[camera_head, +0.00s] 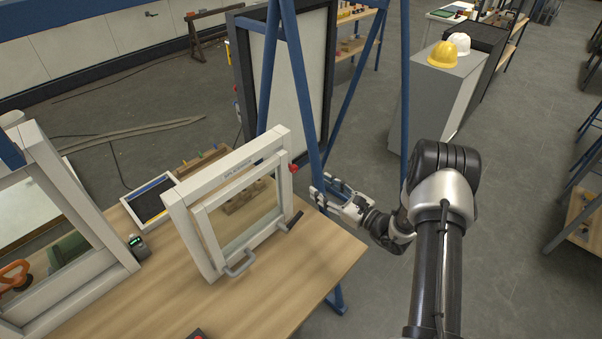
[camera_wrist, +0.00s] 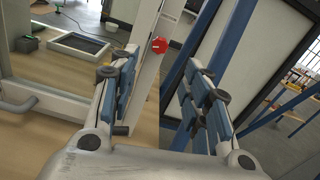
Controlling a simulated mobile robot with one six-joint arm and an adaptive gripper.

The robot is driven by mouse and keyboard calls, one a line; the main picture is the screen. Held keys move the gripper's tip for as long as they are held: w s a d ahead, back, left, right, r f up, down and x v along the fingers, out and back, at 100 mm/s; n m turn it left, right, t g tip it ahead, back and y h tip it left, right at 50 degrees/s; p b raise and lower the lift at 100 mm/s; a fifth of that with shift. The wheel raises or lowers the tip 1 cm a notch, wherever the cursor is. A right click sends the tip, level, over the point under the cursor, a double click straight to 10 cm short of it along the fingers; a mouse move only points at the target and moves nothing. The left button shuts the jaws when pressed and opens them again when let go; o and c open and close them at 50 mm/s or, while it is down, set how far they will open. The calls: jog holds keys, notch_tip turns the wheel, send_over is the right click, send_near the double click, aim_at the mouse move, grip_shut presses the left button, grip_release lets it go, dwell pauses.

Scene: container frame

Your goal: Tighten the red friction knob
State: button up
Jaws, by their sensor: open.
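The red friction knob (camera_head: 294,168) sits on the right side post of a white window-like frame (camera_head: 182,211) standing on the wooden table. In the wrist view the red knob (camera_wrist: 159,45) is beyond the fingertips, between the two fingers. My gripper (camera_head: 324,188) is to the right of the knob, apart from it and slightly lower in the head view. It is open and empty. In the wrist view my gripper (camera_wrist: 160,68) shows its two blue-padded fingers spread wide. A dark-gripped handle (camera_head: 291,221) is on the frame below the knob.
A blue stand (camera_head: 303,84) with a grey panel rises just behind my gripper. A dark tray (camera_head: 151,198) and a second, larger white frame (camera_head: 75,190) stand left on the wooden table (camera_head: 261,286). The table's right front is clear.

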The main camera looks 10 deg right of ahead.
aim_at(296, 169)
jog(key=x, duration=1)
grip_shut()
jog(key=shift+m+b, duration=0.3)
jog(key=m+b, duration=0.1)
jog(key=m, duration=0.1)
jog(key=shift+d+m, duration=0.1)
jog(key=shift+m, duration=0.3)
jog(key=shift+m+b, duration=0.8)
jog(key=shift+m, duration=1.3)
jog(key=shift+r, duration=0.1)
